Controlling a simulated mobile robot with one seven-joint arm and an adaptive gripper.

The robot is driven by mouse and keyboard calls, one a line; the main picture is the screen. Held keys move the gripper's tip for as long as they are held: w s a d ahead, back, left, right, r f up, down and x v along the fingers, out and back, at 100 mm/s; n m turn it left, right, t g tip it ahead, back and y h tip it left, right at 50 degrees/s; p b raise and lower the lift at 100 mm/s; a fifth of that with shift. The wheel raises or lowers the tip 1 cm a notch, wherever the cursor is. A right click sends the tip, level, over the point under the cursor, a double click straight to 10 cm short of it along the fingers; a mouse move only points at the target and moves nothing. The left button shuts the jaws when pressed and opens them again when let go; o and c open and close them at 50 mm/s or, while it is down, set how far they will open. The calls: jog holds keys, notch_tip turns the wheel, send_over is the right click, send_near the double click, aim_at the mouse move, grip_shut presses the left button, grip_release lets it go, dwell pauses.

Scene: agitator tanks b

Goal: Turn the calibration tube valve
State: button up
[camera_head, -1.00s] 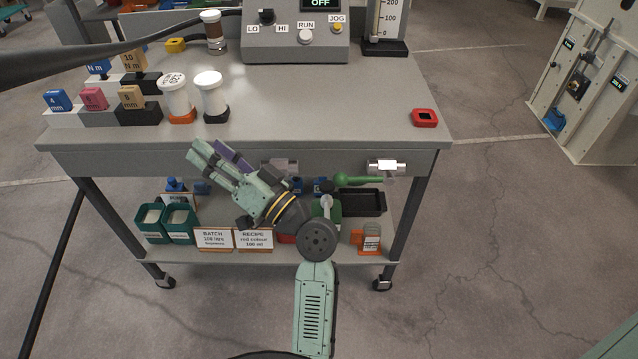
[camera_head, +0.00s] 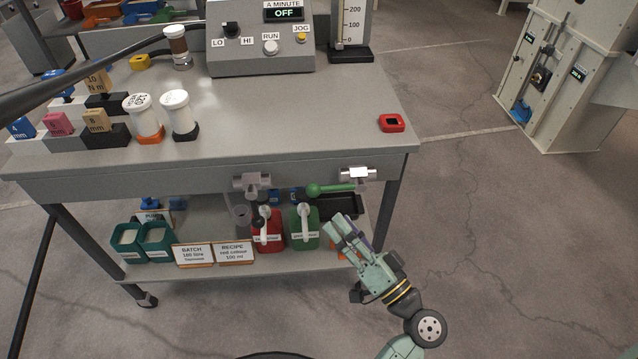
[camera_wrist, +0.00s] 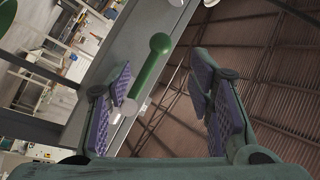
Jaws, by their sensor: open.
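A metal valve (camera_head: 358,174) with a green ball-ended lever (camera_head: 325,188) sits on the front of the bench, and the lever points left. A second metal valve (camera_head: 251,184) with a dark handle is further left. The graduated tube (camera_head: 352,25) stands on the bench top. My gripper (camera_head: 345,230) is open and empty, below and apart from the green lever, in front of the bench. In the wrist view a green ball-ended lever (camera_wrist: 151,70) shows beyond the purple-padded fingers, nearer the left one. I cannot tell any contact.
A red bottle (camera_head: 268,232) and a green bottle (camera_head: 305,228) stand on the lower shelf, left of my gripper. A control box (camera_head: 262,40) and a red square item (camera_head: 392,122) are on the bench.

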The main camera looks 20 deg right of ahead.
aim_at(319, 194)
jog(key=p+x, duration=0.3)
jog(key=x, duration=0.6)
jog(key=shift+r, duration=0.2)
jog(key=shift+w+a+r+p, duration=0.1)
jog(key=shift+w+p, duration=0.1)
jog(key=shift+w, duration=0.15)
jog(key=shift+w+a+p, duration=0.15)
jog(key=shift+w, duration=0.2)
jog(key=shift+c, duration=0.2)
grip_shut()
